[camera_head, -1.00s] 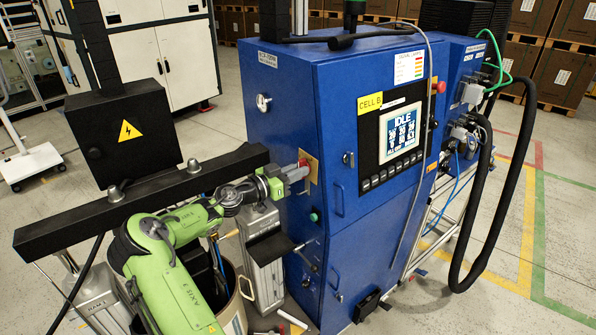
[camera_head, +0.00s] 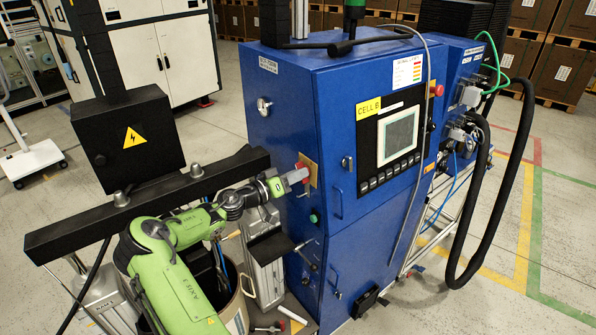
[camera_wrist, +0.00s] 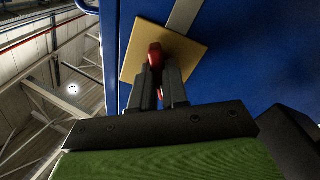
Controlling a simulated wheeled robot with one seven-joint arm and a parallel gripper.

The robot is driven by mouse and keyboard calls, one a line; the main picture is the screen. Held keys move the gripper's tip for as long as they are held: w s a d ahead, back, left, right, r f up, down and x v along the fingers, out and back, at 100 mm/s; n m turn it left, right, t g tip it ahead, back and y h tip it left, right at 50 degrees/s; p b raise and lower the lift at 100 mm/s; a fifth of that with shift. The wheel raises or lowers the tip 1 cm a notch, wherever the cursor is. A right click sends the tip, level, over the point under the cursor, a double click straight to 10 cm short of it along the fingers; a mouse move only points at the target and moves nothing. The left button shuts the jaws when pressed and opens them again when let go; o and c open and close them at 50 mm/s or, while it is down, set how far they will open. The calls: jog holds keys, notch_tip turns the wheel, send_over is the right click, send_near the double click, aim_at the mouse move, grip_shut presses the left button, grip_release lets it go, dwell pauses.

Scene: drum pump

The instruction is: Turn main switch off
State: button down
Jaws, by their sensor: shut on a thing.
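The main switch is a red handle (camera_head: 300,165) on a yellow plate (camera_head: 313,172) on the side of the blue cabinet (camera_head: 283,115). In the wrist view the red handle (camera_wrist: 154,54) shows between the two dark fingers of my gripper (camera_wrist: 160,80), in front of the yellow plate (camera_wrist: 190,52). My gripper (camera_head: 302,177) is shut on the handle. The plate looks tilted in the wrist view. Part of the handle is hidden by the fingers. The cabinet's display (camera_head: 398,134) is blank and grey.
A black horizontal beam (camera_head: 130,205) runs close behind my arm. A black box with a warning sign (camera_head: 128,148) stands at the left. An open drum (camera_head: 232,300) with hoses is below my arm. A green button (camera_head: 314,218) is below the switch.

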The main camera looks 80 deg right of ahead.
jog(key=shift+n, duration=0.7)
jog(key=shift+f, duration=0.1)
jog(key=shift+p, duration=0.35)
jog(key=shift+n+p, duration=0.55)
jog(key=shift+n, duration=0.35)
jog(key=shift+n+p, duration=0.55)
jog(key=shift+n, duration=0.55)
